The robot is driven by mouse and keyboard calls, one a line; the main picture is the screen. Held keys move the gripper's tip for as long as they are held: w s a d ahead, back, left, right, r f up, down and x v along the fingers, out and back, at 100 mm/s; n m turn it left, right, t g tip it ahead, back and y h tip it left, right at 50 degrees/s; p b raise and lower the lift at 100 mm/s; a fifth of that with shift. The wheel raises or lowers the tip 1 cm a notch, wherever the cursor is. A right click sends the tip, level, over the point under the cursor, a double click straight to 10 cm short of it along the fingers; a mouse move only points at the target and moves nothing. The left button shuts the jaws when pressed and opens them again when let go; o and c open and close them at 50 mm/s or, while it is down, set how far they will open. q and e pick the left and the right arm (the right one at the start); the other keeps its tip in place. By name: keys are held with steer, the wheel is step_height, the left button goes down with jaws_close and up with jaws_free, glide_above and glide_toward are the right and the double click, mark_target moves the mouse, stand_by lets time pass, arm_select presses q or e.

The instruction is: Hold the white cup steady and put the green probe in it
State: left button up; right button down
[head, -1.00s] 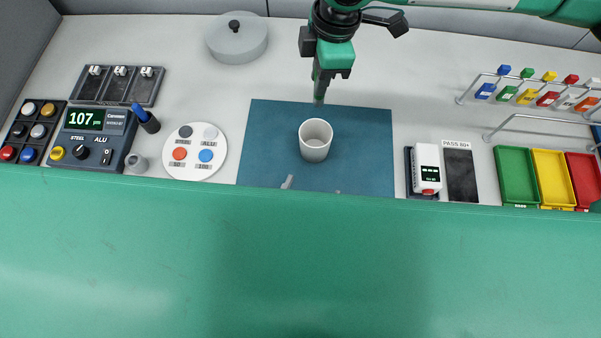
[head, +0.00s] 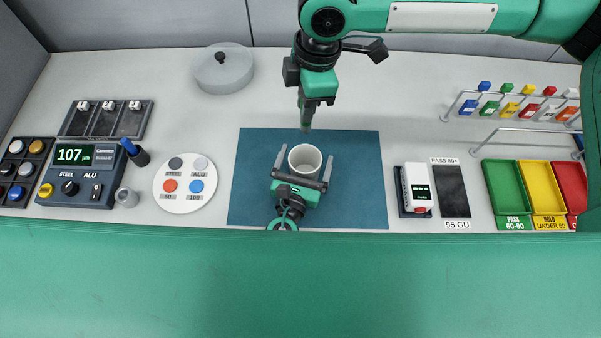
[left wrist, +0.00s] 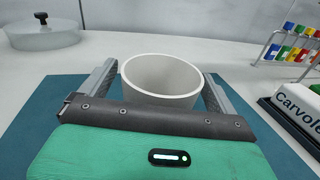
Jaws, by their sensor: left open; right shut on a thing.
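The white cup (head: 305,159) stands upright on the blue mat (head: 350,185), with its opening facing up. My left gripper (head: 306,157) is open, with one finger on each side of the cup. The left wrist view shows the cup (left wrist: 163,80) between the two grey fingers; I cannot tell if either touches it. My right gripper (head: 306,100) is above the back edge of the mat, behind the cup. It is shut on the slim green probe (head: 306,118), which points down and is mostly hidden by the gripper.
A round white plate with coloured discs (head: 185,204) and a meter (head: 80,172) are on the left. A grey lidded pot (head: 222,75) is at the back. A small white device (head: 417,188), coloured trays (head: 510,188) and a rack (head: 500,110) are on the right.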

arm_select(q)
steer(key=shift+w+d, duration=0.15)
steer(key=shift+w, duration=0.3)
steer(key=shift+c, duration=0.2)
steer(key=c, duration=1)
steer(key=shift+s, duration=0.1)
arm_select(e)
step_height(320, 180, down, 13)
stand_by(0.5)
steer(key=shift+r, duration=0.1)
steer(key=c, duration=1.2)
jaws_free()
steer(key=shift+r, duration=0.1)
